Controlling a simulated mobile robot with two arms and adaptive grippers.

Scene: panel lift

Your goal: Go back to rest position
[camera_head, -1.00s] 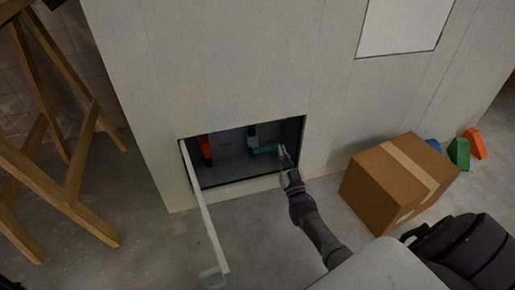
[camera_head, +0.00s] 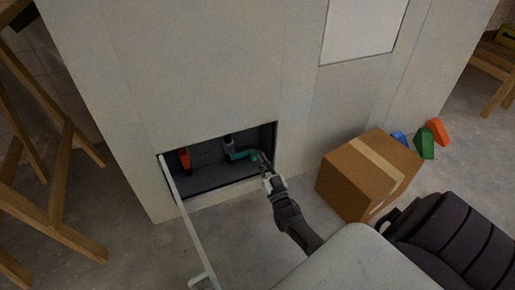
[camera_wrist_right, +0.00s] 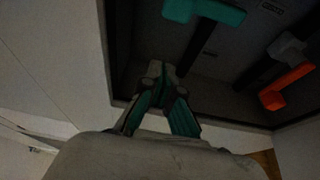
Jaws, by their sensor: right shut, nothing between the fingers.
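My right gripper (camera_head: 264,165) is at the right side of the opening of a low wall recess (camera_head: 210,176). In the right wrist view my right gripper (camera_wrist_right: 158,78) is shut and empty, its fingertips short of a teal handle (camera_wrist_right: 207,11). The teal handle (camera_head: 241,154) also shows inside the recess in the head view, just left of the fingertips. An orange handle (camera_head: 184,158) is at the recess's left; it also shows in the wrist view (camera_wrist_right: 287,88). The recess's pale door (camera_head: 186,220) stands open, seen edge-on. My left gripper is not in view.
A cardboard box (camera_head: 368,174) stands on the floor right of my right arm. Green (camera_head: 424,144) and orange (camera_head: 438,131) blocks lie beyond it. A wooden trestle (camera_head: 50,190) stands at the left. Bare floor lies between trestle and door.

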